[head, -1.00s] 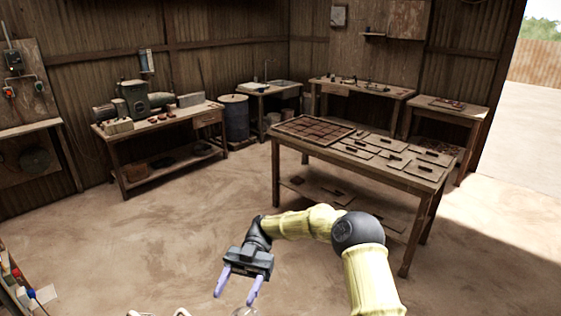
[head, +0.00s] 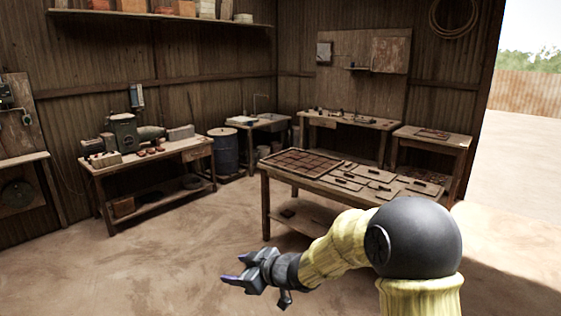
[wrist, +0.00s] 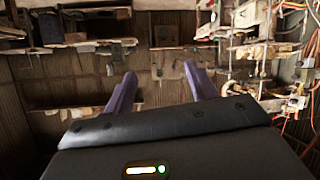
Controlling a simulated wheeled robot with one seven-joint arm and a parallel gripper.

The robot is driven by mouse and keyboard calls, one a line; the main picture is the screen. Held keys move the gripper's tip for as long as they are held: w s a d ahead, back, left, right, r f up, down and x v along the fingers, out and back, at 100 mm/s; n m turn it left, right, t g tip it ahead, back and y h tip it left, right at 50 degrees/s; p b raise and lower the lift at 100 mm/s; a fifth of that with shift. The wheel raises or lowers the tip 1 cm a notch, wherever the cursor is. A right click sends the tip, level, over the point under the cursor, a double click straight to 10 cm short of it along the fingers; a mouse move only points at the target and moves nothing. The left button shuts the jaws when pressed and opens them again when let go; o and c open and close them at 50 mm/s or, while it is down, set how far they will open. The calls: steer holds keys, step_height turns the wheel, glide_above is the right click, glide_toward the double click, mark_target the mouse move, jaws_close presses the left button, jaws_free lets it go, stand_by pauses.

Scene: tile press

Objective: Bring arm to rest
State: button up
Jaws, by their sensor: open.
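My arm, with yellow sleeves and dark joints, reaches in from the lower right of the head view. My gripper (head: 232,281) points left over bare floor, in front of the work tables and clear of them. In the wrist view my gripper (wrist: 160,92) shows two purple fingers spread apart with nothing between them, so it is open and empty. Beyond the fingers, the wrist view shows a wall with cluttered shelves (wrist: 85,45).
The centre table (head: 300,192) holds a tray of brown tiles (head: 305,162) and several flat boards with handles. A machine bench (head: 150,165) stands left, with a blue drum (head: 224,153) beside it. Bare floor (head: 150,255) lies around the gripper. An opening is at right.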

steer(key=s+d+f+m+h, duration=0.2)
steer(key=s+d+m+h, duration=0.15)
steer(key=d, duration=0.55)
steer(key=s+d+f+m+h, duration=0.2)
steer(key=d+m+h, duration=0.25)
steer(key=d, duration=0.35)
steer(key=s+d+f+m+g+h, duration=0.1)
steer(key=s+d, duration=0.3)
steer(key=s, duration=0.4)
steer(key=s+d+f+m+g+h, duration=0.1)
steer(key=s+d+f+m+g, duration=0.1)
steer(key=s, duration=0.7)
steer(key=d+m+g, duration=0.1)
steer(key=d+m, duration=0.1)
steer(key=shift+s+d+g+h, duration=0.15)
steer(key=shift+d+g+h, duration=0.15)
steer(key=shift+d+h, duration=0.1)
steer(key=shift+c, duration=0.5)
